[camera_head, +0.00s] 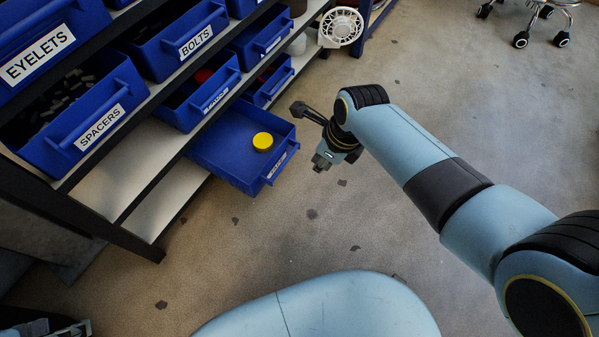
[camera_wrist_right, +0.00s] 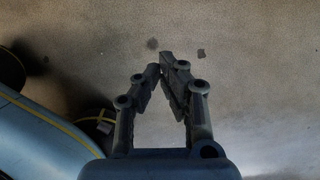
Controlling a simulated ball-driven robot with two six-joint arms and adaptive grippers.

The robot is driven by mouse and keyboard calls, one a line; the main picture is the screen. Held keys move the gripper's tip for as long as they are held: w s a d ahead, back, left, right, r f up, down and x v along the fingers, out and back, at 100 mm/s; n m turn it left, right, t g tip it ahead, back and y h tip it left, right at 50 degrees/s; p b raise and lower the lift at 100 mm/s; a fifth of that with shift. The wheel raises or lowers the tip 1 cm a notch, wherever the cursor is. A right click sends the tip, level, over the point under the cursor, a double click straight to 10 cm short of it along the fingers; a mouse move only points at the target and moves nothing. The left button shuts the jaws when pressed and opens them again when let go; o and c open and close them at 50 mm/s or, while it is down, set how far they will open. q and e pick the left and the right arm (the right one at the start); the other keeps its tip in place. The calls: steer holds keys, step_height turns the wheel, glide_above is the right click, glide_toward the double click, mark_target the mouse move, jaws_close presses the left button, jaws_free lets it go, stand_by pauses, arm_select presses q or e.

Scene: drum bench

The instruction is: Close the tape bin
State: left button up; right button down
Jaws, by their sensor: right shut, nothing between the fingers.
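A blue bin (camera_head: 222,172) is pulled far out from the lowest shelf in the head view, with a round yellow roll (camera_head: 263,141) inside. Its front label is too small to read, but the roll fits the tape bin. My right gripper (camera_head: 322,163) is just right of the bin's front, apart from it as far as I can tell. In the right wrist view its fingertips (camera_wrist_right: 168,62) meet with nothing between them, over bare floor. My left gripper (camera_head: 75,329) shows only partly at the bottom left corner, and its jaws are unclear.
Blue bins labelled SPACERS (camera_head: 78,115), BOLTS (camera_head: 180,42) and EYELETS (camera_head: 45,50) fill the rack's upper shelves. A white spoked wheel-like object (camera_head: 341,27) stands at the rack's far end. The floor (camera_head: 290,235) in front of the pulled-out bin is clear.

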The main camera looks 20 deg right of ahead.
arm_select(q)
step_height(320, 180, down, 8)
steer(key=w+t+b, duration=0.2)
steer(key=t+b, duration=0.5)
steer(key=t, duration=0.1)
arm_select(e)
steer(key=x, duration=1)
arm_select(q)
steer(key=w+d+r+m+t+h+b, duration=0.1)
steer(key=w+r+t+b, duration=0.1)
steer(key=w+r+t, duration=0.3)
step_height(320, 180, up, 4)
steer(key=shift+w+d+r+t+h, duration=0.1)
steer(key=shift+w+d+t+h, duration=0.25)
steer(key=shift+w, duration=0.55)
arm_select(e)
steer(key=w+a, duration=0.1)
steer(key=w+a+r, duration=0.1)
steer(key=w, duration=0.1)
steer(key=shift+w+a, duration=0.1)
steer(key=shift+a, duration=0.15)
